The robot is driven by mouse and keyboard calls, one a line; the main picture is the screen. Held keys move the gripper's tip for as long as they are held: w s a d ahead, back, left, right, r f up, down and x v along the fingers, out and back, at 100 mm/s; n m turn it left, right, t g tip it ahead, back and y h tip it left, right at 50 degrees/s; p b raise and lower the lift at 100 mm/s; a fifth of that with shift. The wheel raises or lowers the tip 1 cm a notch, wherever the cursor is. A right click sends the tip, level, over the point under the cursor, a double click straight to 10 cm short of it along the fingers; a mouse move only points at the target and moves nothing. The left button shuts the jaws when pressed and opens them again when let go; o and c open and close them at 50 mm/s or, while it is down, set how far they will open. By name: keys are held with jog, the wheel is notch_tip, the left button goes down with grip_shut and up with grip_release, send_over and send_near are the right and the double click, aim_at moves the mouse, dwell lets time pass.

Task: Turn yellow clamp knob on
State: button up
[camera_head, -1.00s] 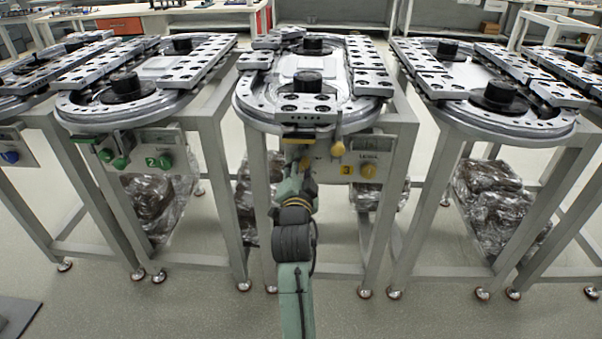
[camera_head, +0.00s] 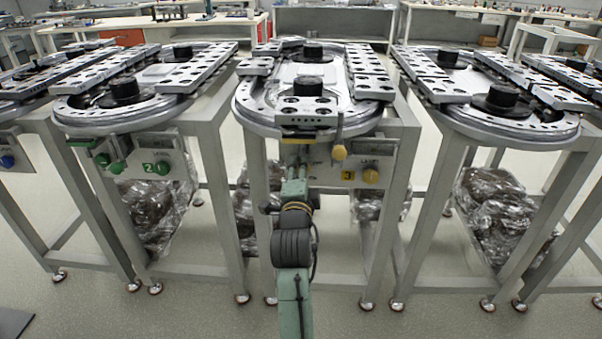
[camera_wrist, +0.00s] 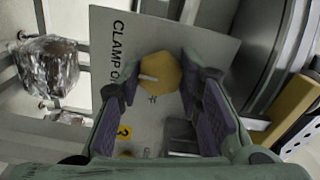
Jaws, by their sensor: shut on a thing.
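The yellow clamp knob (camera_wrist: 160,80) is on a grey panel (camera_wrist: 215,45) marked "CLAMP", with more lettering partly hidden by the knob and my gripper. A pale pointer line shows on the knob's left side in the wrist view. My gripper (camera_wrist: 163,85) has its purple-padded fingers on both sides of the knob and is shut on it. In the head view my gripper (camera_head: 295,172) is at the front panel of the middle ring track (camera_head: 262,120), and my arm hides the clamp knob there.
Two other yellow knobs (camera_head: 339,152) (camera_head: 370,176) sit to the right of my gripper. A yellow label "3" (camera_wrist: 124,132) is below the clamp knob in the wrist view. A left track with green knobs (camera_head: 117,168) and a right track (camera_head: 500,125) stand alongside. Grey floor in front is clear.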

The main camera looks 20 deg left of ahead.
dwell(0.3)
jog(key=o, duration=1.1)
jog(key=v, duration=0.7)
jog(key=shift+s+d, duration=0.1)
jog(key=shift+s, duration=0.15)
